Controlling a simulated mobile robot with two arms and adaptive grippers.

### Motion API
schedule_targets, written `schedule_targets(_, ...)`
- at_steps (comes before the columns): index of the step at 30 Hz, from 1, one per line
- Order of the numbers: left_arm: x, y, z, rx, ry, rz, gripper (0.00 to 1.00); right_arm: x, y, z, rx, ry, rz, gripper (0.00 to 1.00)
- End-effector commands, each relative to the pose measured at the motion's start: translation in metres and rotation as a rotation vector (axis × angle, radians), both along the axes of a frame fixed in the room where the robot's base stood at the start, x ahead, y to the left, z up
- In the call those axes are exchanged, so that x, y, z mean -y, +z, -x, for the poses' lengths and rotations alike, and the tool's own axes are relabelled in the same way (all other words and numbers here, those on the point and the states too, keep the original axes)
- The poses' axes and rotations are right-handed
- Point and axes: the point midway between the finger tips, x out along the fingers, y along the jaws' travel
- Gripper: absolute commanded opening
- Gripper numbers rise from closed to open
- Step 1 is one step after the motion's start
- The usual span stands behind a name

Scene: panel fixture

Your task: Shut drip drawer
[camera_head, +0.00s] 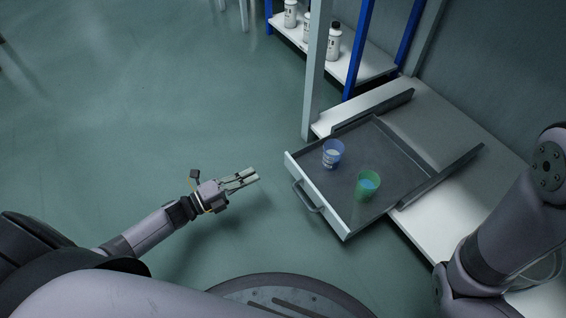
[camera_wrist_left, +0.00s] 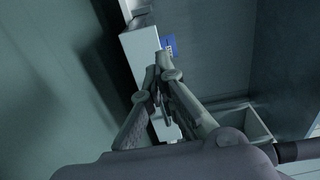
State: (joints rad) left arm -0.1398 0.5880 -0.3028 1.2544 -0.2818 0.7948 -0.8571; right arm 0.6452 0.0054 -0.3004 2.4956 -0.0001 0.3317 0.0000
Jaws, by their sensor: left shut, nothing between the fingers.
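The drip drawer (camera_head: 392,145) is a dark grey tray with a white front (camera_head: 318,197) and a bar handle (camera_head: 307,197). It is pulled out from between two dark side rails. A blue cup (camera_head: 332,153) and a green cup (camera_head: 368,186) stand in it, near the front. My left gripper (camera_head: 255,174) is shut and empty, left of the drawer front and apart from it. In the left wrist view its fingers (camera_wrist_left: 160,75) come together at the centre. My right arm shows at the right edge of the head view, but its gripper does not.
A white bench surface (camera_head: 432,110) carries the drawer's rails. A grey post (camera_head: 315,75) stands at its far left corner. Behind is a blue-framed shelf (camera_head: 362,68) with several white bottles (camera_head: 333,42). The green floor left of the drawer is clear.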

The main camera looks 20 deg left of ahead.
Motion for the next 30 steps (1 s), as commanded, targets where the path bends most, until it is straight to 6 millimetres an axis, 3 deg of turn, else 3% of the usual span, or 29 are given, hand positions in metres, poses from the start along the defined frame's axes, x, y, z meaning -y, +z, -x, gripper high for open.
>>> schedule_targets(2, 0.012, -0.004, -0.016, 0.006, -0.001, 0.002, 0.00, 0.000, -0.005, 0.011, 0.031, -0.001, 0.000, 0.67)
schedule_targets(9, 0.043, -0.004, -0.055, 0.004, 0.000, 0.002, 0.00, -0.001, -0.028, 0.011, 0.030, -0.002, 0.002, 0.67)
schedule_targets(15, 0.059, -0.003, -0.076, 0.002, 0.000, 0.001, 0.00, -0.001, -0.044, 0.011, 0.030, -0.002, 0.002, 0.67)
schedule_targets(30, 0.065, 0.000, -0.083, -0.001, 0.001, 0.002, 0.00, -0.001, -0.046, 0.011, 0.030, -0.002, 0.002, 0.67)
